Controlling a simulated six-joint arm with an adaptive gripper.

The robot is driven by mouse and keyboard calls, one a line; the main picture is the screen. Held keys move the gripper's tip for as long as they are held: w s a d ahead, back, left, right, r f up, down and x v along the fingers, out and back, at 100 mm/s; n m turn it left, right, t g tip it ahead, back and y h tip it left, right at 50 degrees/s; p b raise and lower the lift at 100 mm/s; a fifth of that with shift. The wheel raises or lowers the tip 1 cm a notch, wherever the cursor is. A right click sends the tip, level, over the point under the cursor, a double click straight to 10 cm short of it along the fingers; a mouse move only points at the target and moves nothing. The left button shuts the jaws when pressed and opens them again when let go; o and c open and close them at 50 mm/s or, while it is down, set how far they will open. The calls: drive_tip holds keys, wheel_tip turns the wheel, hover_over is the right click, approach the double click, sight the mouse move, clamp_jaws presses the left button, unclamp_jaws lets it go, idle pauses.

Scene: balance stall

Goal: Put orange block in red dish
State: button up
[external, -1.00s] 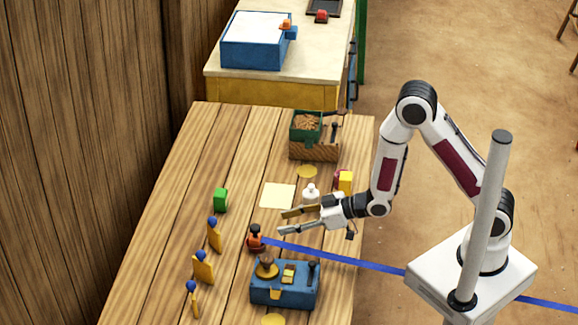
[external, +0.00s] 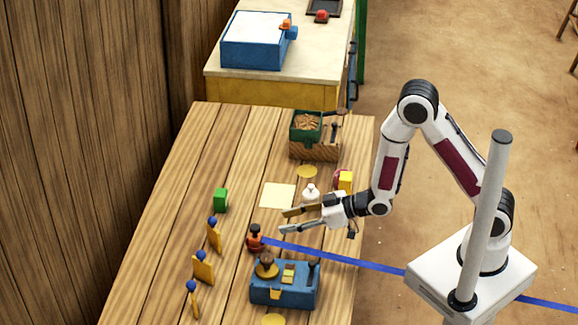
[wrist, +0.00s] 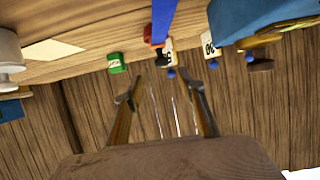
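No plain orange block is clearly recognisable. A small orange-red object with a dark knob (external: 255,241) stands on the wooden table left of my gripper. It also shows in the wrist view (wrist: 148,42), partly behind the blue strap. A dark red thing (external: 337,177), mostly hidden behind a yellow block (external: 346,180), sits near the right edge; I cannot tell if it is a dish. My gripper (external: 283,222) is open above the table, its fingers spread and pointing left. In the wrist view the gripper (wrist: 160,94) has nothing between its fingertips.
A white bottle (external: 310,193) stands just behind my gripper. A blue box (external: 284,290) lies in front, a green block (external: 220,200) and several yellow figures (external: 204,268) to the left. A blue strap (external: 350,258) crosses the right side. The table's back left is clear.

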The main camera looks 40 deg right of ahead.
drive_tip(key=d+r+m+h, duration=0.25)
drive_tip(key=d+r, duration=0.45)
drive_tip(key=d, duration=0.5)
drive_tip(key=d+r+m+h, duration=0.2)
drive_tip(key=d+r+h, duration=0.3)
drive_tip(key=d, duration=0.6)
drive_tip(key=s+d+r+m+g+h, duration=0.1)
drive_tip(key=s+d+r+m+g, duration=0.1)
drive_tip(key=s+d, duration=0.5)
drive_tip(key=s+d+r+m+g+h, duration=0.1)
drive_tip(key=s+d+r, duration=0.4)
drive_tip(key=s, duration=0.9)
drive_tip(key=shift+d+m+g, duration=0.4)
drive_tip(key=shift+d+m, duration=0.35)
drive_tip(key=shift+d, duration=0.5)
